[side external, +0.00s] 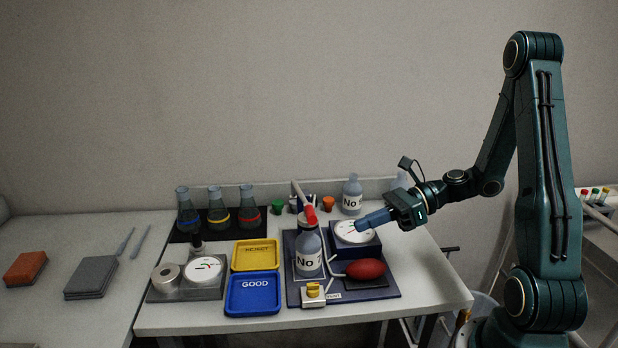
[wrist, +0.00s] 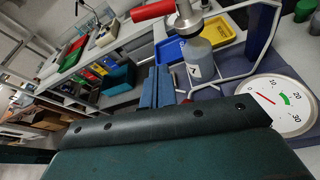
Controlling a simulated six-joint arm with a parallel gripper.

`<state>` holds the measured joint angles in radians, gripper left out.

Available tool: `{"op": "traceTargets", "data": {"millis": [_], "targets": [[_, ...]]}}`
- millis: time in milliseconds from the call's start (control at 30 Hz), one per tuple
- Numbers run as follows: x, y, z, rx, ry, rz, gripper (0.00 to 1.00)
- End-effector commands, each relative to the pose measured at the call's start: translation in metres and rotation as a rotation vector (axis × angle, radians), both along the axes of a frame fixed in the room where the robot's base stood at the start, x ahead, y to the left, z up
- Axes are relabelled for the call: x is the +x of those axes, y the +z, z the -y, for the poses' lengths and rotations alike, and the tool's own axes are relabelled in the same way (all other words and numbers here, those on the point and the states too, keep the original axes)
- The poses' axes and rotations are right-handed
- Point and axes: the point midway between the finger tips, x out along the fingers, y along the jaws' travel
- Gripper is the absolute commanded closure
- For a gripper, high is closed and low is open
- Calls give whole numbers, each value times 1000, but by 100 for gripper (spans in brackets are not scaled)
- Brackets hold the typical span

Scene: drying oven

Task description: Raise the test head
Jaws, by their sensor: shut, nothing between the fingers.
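The test stand has a dark base plate (side external: 293,291) on the table. A grey bottle labelled "No" (side external: 308,245) stands upright on it, under the head with its red handle (side external: 310,216). The wrist view also shows the red handle (wrist: 152,10) and the bottle (wrist: 200,64). My gripper (side external: 360,225) is shut and empty, in front of or over the round gauge (side external: 345,237), to the right of the red handle and apart from it. In the wrist view the shut fingers (wrist: 157,88) point toward the bottle. The gauge (wrist: 270,112) is at right. The handle's lower part is partly hidden.
A red bulb (side external: 366,269) and a yellow knob (side external: 313,290) sit at the stand's front. A yellow tray (side external: 255,245) and a blue "GOOD" tray (side external: 253,303) lie left. Several flasks (side external: 217,212) stand behind. Another bottle (side external: 352,194) stands behind the gauge.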

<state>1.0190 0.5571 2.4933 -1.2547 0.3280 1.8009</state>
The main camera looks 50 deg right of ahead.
Motion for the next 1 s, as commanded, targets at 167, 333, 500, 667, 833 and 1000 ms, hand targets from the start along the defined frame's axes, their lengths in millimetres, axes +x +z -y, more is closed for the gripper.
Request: {"op": "traceTargets", "data": {"millis": [167,333,500,667,833,1000], "targets": [[0,0,0,6,-4,-2,100],[2,-1,-2,5,-3,-1,100],[8,-4,-9,5,0,-2,100],[16,-9,-19,4,0,-2,100],[26,-14,-32,4,1,-2,100],[37,-20,-44,3,2,-2,100]]}}
